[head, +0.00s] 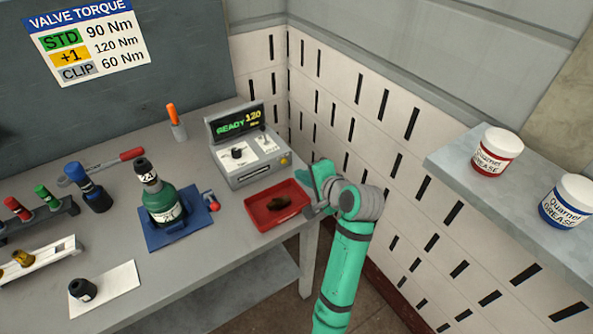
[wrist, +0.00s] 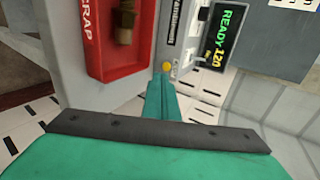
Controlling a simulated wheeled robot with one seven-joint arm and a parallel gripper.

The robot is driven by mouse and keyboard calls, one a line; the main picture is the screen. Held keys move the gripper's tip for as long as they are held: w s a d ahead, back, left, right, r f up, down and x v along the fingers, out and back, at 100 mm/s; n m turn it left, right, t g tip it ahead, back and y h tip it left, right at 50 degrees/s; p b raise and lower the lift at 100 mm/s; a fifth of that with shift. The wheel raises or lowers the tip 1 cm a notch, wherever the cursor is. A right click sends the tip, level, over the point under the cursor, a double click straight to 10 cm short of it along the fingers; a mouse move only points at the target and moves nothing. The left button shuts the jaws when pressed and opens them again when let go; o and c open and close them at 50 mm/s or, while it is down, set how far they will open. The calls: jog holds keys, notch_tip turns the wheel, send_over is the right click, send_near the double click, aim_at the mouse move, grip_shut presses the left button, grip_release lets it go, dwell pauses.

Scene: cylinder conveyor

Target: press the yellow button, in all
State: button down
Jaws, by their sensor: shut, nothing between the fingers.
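The yellow button (head: 284,161) is on the front of a grey control box (head: 243,174) at the back of the bench. In the wrist view the button (wrist: 167,66) shows as a small yellow disc just beyond my fingertips. My gripper (wrist: 162,82) is shut and empty, its green fingers pointing at the button. I cannot tell whether the tips touch it. In the head view my gripper (head: 318,183) is just right of the box. The box's display (head: 238,122) reads "READY 120 Nm" in green and yellow.
A red scrap tray (head: 262,219) with a brown part in it lies close beside my gripper. A green cylinder (head: 163,202) stands in a blue fixture left of it. A shelf with grease tubs (head: 497,152) is at right.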

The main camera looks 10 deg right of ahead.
jog(key=shift+d+v, duration=0.15)
jog(key=shift+v, duration=0.8)
jog(key=shift+d+v, duration=0.15)
jog(key=shift+v, duration=0.75)
jog(key=shift+f, duration=0.1)
jog(key=shift+d, duration=0.1)
